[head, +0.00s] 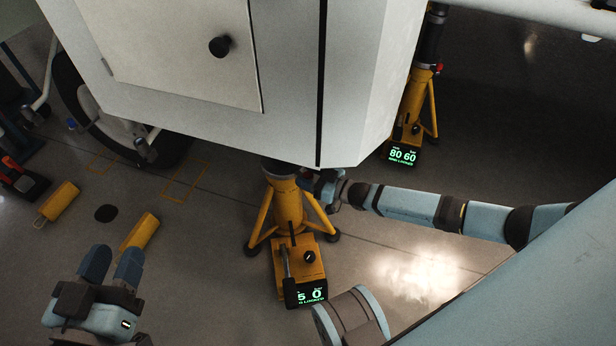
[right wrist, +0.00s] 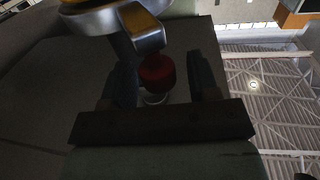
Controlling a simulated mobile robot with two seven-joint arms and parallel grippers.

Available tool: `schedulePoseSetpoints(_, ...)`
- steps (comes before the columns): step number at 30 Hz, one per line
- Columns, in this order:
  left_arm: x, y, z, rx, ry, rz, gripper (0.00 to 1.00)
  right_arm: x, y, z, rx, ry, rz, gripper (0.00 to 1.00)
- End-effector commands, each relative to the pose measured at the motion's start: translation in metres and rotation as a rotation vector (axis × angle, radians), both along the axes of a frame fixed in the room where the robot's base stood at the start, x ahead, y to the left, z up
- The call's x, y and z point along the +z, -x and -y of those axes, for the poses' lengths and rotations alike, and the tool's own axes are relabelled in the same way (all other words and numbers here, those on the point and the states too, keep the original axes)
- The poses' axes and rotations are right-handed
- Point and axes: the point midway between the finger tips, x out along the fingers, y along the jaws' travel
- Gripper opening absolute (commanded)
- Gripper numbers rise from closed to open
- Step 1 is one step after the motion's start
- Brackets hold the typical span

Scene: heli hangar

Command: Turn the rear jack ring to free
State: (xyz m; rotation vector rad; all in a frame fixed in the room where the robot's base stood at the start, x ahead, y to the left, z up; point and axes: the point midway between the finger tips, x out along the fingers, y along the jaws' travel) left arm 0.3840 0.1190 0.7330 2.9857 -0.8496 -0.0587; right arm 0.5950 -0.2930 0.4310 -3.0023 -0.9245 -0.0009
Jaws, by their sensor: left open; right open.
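A yellow tripod jack (head: 287,205) stands under the fuselage in the middle of the head view, its top hidden by the hull. My right gripper (head: 312,182) is at the top of this jack, partly hidden under the hull. In the right wrist view, a red knob (right wrist: 157,72) lies between its open fingers with dark space on both sides. A metal ring or collar (right wrist: 100,20) shows above it. My left gripper (head: 112,262) is open and empty over the floor at lower left.
The white fuselage (head: 200,90) hangs over the jack. A second yellow jack (head: 411,105) stands behind at right, its display reading 80 60. A wheel (head: 85,105) and yellow chocks (head: 140,232) are at left. Floor right of the near jack is clear below my right arm.

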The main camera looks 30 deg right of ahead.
Motion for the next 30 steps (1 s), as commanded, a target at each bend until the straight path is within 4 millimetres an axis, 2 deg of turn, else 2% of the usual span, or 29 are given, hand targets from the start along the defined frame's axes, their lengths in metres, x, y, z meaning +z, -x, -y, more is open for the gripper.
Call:
schedulePoseSetpoints(7, 0.001, 0.0, 0.0, 0.0, -0.001, 0.004, 0.43, 0.0, -0.001, -0.001, 0.0, 0.001, -0.001, 0.55)
schedulePoseSetpoints(8, 0.001, 0.0, 0.0, 0.0, -0.001, 0.004, 0.43, 0.0, -0.001, 0.0, 0.0, 0.001, -0.001, 0.53)
schedulePoseSetpoints(12, 0.001, 0.0, 0.0, 0.0, -0.001, 0.004, 0.43, 0.0, -0.001, 0.0, 0.0, 0.001, -0.001, 0.2)
schedulePoseSetpoints(15, 0.001, 0.0, 0.0, 0.0, -0.001, 0.003, 0.43, 0.0, -0.001, 0.0, 0.0, 0.001, -0.001, 0.0)
schedulePoseSetpoints(23, 0.005, 0.0, 0.001, -0.003, 0.005, -0.007, 0.43, 0.001, 0.001, -0.003, -0.018, -0.001, -0.002, 0.0)
schedulePoseSetpoints(30, 0.005, 0.009, 0.004, -0.009, 0.048, -0.099, 0.43, 0.003, 0.002, -0.013, -0.1, -0.005, -0.005, 0.0)
